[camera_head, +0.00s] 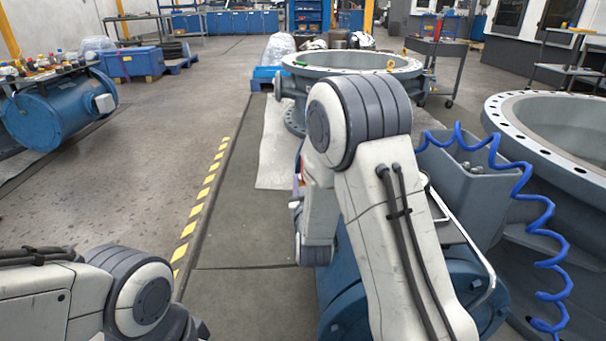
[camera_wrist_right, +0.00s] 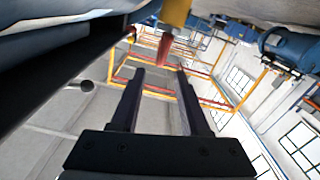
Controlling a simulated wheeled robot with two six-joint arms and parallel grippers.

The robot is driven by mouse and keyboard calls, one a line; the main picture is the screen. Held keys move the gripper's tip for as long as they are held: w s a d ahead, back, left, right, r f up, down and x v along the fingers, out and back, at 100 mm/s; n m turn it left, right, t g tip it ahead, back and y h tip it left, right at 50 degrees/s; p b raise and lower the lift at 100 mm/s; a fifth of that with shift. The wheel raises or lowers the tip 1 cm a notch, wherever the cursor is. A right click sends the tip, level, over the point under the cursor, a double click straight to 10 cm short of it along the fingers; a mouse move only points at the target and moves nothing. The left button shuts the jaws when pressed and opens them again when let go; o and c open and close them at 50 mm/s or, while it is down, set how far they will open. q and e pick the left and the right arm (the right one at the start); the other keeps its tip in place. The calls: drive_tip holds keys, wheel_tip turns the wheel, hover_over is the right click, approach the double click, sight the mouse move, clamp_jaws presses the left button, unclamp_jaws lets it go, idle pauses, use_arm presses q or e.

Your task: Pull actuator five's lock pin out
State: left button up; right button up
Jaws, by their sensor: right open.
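My right gripper (camera_wrist_right: 160,72) is open and empty in the right wrist view, its two dark fingers apart. A yellow part (camera_wrist_right: 175,13) with a red piece (camera_wrist_right: 164,48) is just beyond the fingertips, in line with the gap. It may be the lock pin; I cannot tell for sure. A dark bar ending in a small ball (camera_wrist_right: 87,86) is left of the fingers. In the head view my right arm hides its own fingers and much of a blue flanged body (camera_head: 345,306); no number is readable. My left gripper is out of view; only its arm shows.
A grey bin (camera_head: 464,190) and a coiled blue hose (camera_head: 545,235) are right of my right arm. Large flanged valve rings stand behind (camera_head: 350,63) and at right (camera_head: 560,130). A blue cylinder (camera_head: 55,112) lies at far left. The floor left of the yellow-striped line is clear.

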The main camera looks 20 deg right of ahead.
drive_tip(key=b+x, duration=0.3)
drive_tip(key=x, duration=0.6)
drive_tip(key=shift+w+f, duration=0.1)
drive_tip(key=shift+f, duration=0.05)
drive_tip(key=shift+w+d, duration=0.15)
drive_tip(key=shift+w, duration=0.35)
clamp_jaws()
drive_tip(key=shift+d, duration=0.1)
idle(0.6)
